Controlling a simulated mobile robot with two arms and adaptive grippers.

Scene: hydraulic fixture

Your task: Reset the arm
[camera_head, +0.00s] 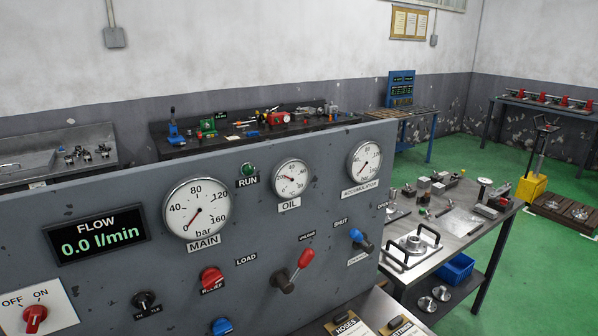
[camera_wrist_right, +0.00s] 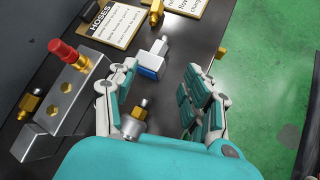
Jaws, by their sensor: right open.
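My right gripper (camera_wrist_right: 162,72) shows in the right wrist view, open and empty, with its two teal-padded fingers apart above a dark bench top. A small silver fitting with a blue base (camera_wrist_right: 151,62) lies below, between the fingertips. A round metal fitting (camera_wrist_right: 135,118) shows by the left finger, partly hidden by it. Neither gripper shows in the head view. There, a grey hydraulic panel (camera_head: 130,277) fills the foreground, with a red-handled lever (camera_head: 294,271) and a red switch (camera_head: 35,317) at lower left.
A metal block with a red-capped brass fitting (camera_wrist_right: 68,52) stands left of the gripper. A HOSES card (camera_wrist_right: 112,22) lies at the far edge. Green floor is open to the right. A steel workbench (camera_head: 455,222) with parts stands beyond the panel; a blue bin (camera_head: 455,268) sits below.

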